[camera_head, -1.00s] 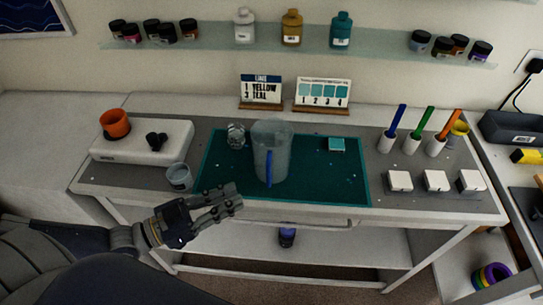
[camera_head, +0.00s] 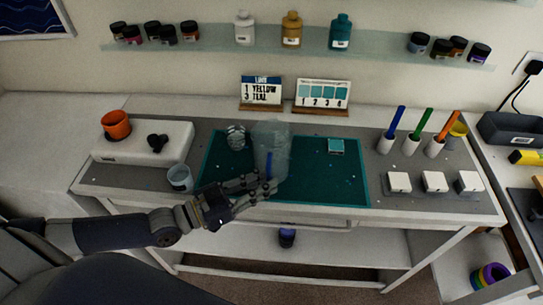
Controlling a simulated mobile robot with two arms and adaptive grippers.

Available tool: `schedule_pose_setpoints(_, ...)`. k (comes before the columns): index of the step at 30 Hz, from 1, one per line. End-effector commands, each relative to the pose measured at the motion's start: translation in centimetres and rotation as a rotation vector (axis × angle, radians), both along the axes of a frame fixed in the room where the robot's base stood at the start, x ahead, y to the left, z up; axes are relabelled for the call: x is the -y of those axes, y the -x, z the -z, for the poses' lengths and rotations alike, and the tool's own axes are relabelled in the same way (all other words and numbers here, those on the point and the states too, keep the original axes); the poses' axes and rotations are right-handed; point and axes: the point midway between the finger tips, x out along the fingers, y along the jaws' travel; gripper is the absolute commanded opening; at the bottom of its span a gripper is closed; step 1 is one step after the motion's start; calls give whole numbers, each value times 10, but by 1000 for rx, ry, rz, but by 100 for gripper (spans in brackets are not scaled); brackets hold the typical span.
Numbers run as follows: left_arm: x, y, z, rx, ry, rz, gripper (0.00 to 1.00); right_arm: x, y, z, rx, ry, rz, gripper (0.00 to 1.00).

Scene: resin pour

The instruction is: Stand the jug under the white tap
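A white bottle (camera_head: 244,28) stands on the wall shelf beside an amber one (camera_head: 291,29) and a teal one (camera_head: 340,31). I cannot make out a white tap for certain. My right gripper is not in view.
A glass (camera_head: 236,137) stands left of the jug and a cup (camera_head: 180,178) near the mat's left edge. A white box (camera_head: 140,150) with an orange cup (camera_head: 116,125) is at left. Colored sticks in holders and white blocks (camera_head: 433,182) are at right. The mat's right half is mostly clear.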

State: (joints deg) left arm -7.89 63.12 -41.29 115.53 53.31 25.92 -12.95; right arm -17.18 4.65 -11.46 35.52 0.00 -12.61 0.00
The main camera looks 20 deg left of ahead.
Motion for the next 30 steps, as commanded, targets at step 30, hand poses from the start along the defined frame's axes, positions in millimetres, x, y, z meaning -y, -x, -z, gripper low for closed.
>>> schedule_pose_setpoints(30,12,-13,-2,-1,2,1,0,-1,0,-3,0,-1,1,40)
